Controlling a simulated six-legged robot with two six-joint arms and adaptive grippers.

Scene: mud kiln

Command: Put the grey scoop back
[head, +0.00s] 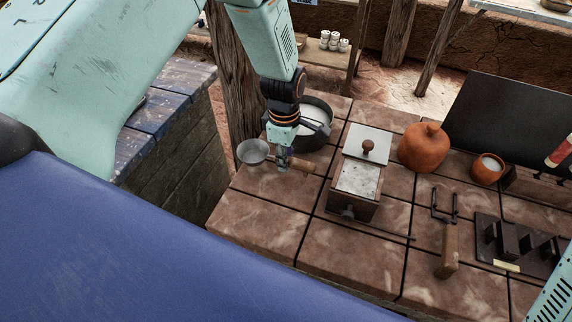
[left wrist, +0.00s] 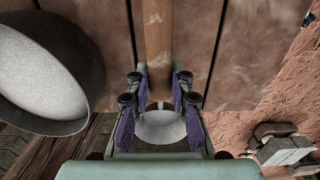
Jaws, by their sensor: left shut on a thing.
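The grey scoop has a round metal bowl (head: 252,152) and a wooden handle (head: 301,165). My left gripper (head: 282,162) is shut on the scoop, with the bowl to the left and the handle to the right in the head view. In the left wrist view the handle (left wrist: 158,40) runs up away from the jaws (left wrist: 160,100), and the bowl (left wrist: 162,126) shows between and below them. The scoop is near the tiled top's left edge, beside the dark pot (head: 326,140). I cannot tell its exact height above the tiles. My right gripper is not in view.
The dark pot with pale contents also fills the left of the left wrist view (left wrist: 75,118). The front-left tiles (head: 255,222) are clear.

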